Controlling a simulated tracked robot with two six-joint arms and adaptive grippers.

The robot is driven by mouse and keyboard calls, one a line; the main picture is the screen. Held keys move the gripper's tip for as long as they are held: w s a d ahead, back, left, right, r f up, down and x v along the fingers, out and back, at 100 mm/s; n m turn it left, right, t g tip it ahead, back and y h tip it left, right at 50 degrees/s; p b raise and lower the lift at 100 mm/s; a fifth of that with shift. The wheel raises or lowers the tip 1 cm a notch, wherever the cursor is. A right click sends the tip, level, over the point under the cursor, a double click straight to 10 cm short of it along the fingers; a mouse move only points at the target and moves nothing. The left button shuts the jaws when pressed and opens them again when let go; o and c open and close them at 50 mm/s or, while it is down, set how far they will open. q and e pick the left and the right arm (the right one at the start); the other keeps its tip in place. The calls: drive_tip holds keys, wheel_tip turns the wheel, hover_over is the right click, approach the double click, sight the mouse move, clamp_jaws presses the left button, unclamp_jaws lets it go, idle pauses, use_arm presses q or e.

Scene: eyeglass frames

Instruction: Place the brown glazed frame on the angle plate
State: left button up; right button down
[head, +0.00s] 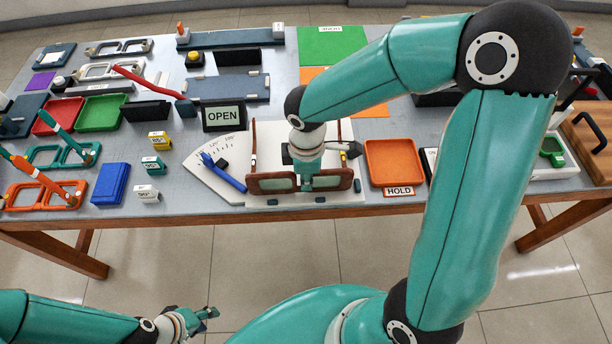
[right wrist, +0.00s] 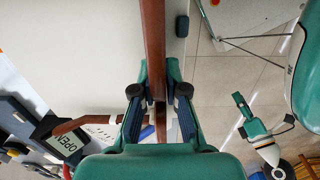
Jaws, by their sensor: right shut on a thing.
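The brown glazed frame (head: 268,184) is at the front part of the white angle plate (head: 285,201), its lens front facing me and its temple arms pointing back. My right gripper (head: 308,180) is shut on the middle of the frame from above. In the right wrist view the frame's brown bar (right wrist: 153,35) runs between the fingers (right wrist: 157,95). Whether the frame rests on the plate or hangs just above it, I cannot tell. The angle plate's fan-shaped scale (head: 205,165) spreads to the left. My left gripper (head: 208,313) is away from the table at the lower left, empty.
A blue pointer (head: 226,174) lies across the scale. An orange HOLD tray (head: 393,163) stands right of the plate, and an OPEN sign (head: 223,116) behind it. Orange and teal frames, coloured trays and small blocks crowd the left. The table's front edge (head: 300,214) is close to the plate.

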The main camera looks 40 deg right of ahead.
drive_tip(key=shift+f, duration=0.25)
drive_tip(key=shift+r, duration=0.1)
drive_tip(key=c, duration=1.1)
unclamp_jaws()
drive_tip(key=shift+c, duration=0.2)
wheel_tip(320, 180, up, 12)
drive_tip(key=shift+s+f, duration=0.1)
